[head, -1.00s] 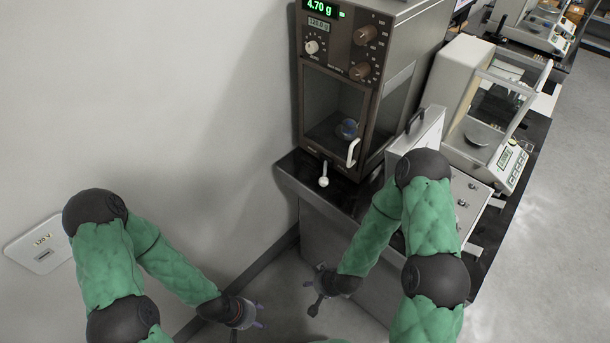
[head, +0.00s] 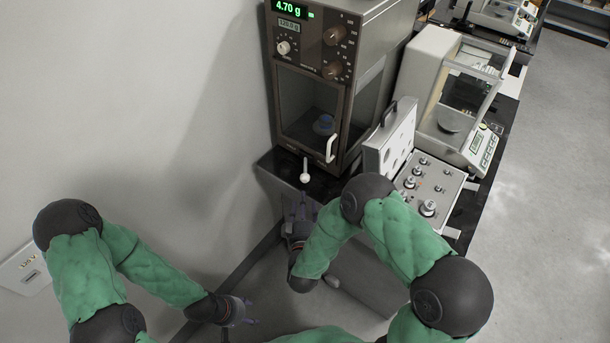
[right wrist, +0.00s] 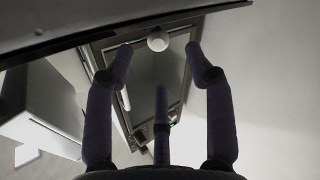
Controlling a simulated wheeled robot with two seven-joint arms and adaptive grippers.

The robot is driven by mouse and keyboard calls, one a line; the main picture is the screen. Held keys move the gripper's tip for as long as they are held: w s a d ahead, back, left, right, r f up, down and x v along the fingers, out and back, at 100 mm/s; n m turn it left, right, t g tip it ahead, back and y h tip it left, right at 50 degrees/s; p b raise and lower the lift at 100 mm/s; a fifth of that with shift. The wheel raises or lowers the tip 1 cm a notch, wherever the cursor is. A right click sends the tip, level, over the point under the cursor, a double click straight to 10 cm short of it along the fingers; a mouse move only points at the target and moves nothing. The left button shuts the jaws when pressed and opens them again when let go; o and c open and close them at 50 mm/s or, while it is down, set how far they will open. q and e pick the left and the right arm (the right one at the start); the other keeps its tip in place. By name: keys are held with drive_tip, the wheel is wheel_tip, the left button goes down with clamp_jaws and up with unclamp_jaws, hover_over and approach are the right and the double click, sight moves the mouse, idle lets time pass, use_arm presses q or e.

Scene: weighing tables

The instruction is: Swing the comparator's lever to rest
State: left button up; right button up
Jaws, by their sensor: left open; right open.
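The comparator (head: 362,52) is a tall brown cabinet with a glass front and a green display reading 4.70 g. Its lever (head: 305,175) has a white round knob and sticks out at the front, low under the window. The knob also shows in the right wrist view (right wrist: 158,41), between and beyond the fingertips. My right gripper (head: 299,210) is open and empty, just below and in front of the knob; in the head view they look apart. Its spread fingers (right wrist: 160,75) fill the right wrist view. My left gripper (head: 250,312) is open and empty, low near the wall.
A white door handle (head: 331,148) is right of the lever. An open weight case (head: 450,190) lies to the right, with a second balance (head: 455,100) behind it. The wall is close at left.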

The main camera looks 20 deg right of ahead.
sight(305, 182)
drive_tip(key=b+x, duration=0.1)
drive_tip(key=x, duration=0.6)
drive_tip(key=r+b+x, duration=0.1)
drive_tip(key=x, duration=0.2)
drive_tip(key=shift+w+d+b, duration=0.3)
drive_tip(key=shift+b, duration=0.05)
clamp_jaws()
